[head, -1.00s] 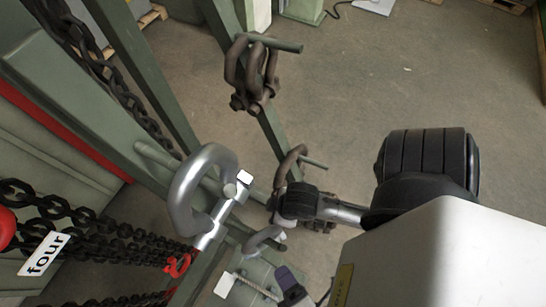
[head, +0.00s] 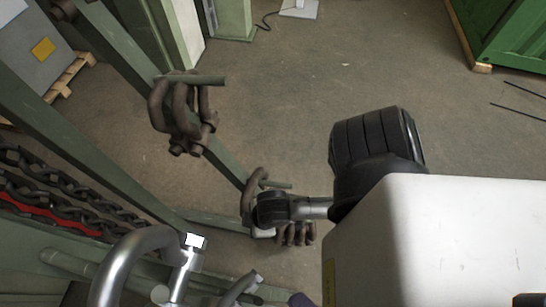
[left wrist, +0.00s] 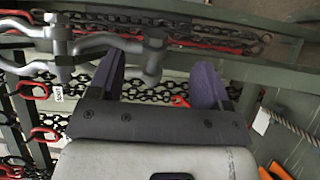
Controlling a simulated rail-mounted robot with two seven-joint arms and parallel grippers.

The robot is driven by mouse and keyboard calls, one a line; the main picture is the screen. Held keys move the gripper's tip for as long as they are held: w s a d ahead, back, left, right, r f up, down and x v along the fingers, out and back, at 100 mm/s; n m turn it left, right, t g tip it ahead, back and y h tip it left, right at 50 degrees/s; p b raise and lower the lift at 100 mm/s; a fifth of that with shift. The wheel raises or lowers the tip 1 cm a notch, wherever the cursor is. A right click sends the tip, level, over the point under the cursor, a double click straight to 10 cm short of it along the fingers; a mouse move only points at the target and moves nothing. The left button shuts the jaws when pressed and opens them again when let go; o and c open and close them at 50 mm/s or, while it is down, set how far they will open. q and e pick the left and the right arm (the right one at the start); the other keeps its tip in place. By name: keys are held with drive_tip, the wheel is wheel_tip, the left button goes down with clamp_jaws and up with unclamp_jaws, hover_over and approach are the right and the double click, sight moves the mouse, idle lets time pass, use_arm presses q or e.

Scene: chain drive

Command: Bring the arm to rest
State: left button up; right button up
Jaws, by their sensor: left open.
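My left gripper barely shows in the head view, as a purple finger tip (head: 300,299) at the bottom edge. In the left wrist view the left gripper (left wrist: 160,68) is open, its two purple fingers apart. A silver shackle (left wrist: 108,42) lies beyond the fingers there, with its bolt end in front of the gap; I cannot tell whether it touches them. A silver shackle (head: 128,258) also shows at the lower left of the head view. A white and black arm link fills the lower right of the head view. My right gripper is not in view.
Brown shackles (head: 185,115) hang from a peg on the green frame (head: 110,160), with more lower down. Dark chains (head: 60,190) hang at the left. A green container (head: 515,35) stands top right. Open floor (head: 330,100) lies in the middle.

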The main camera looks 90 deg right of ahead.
use_arm(q)
drive_tip(key=s+d+f+m+g+h, duration=0.2)
drive_tip(key=s+d+f+m+g, duration=0.15)
drive_tip(key=s+m+g, duration=0.6)
drive_tip(key=w+a+f+m+g+y, duration=0.45)
drive_tip(key=a+m+y, duration=0.25)
drive_tip(key=a, duration=0.3)
drive_tip(key=w+a+r+n+t+y+p, duration=0.2)
drive_tip(key=w+a+r+y+p, duration=0.1)
drive_tip(key=w+a, duration=0.5)
drive_tip(key=w+a+r+n+t+y+p, duration=0.2)
drive_tip(key=w+a+r, duration=0.6)
drive_tip(key=a, duration=0.4)
drive_tip(key=w+n+y+p, duration=0.1)
drive_tip(key=p, duration=0.1)
drive_tip(key=shift+w+r+p, duration=0.2)
drive_tip(key=shift+w+p, duration=0.1)
drive_tip(key=shift+p, duration=0.1)
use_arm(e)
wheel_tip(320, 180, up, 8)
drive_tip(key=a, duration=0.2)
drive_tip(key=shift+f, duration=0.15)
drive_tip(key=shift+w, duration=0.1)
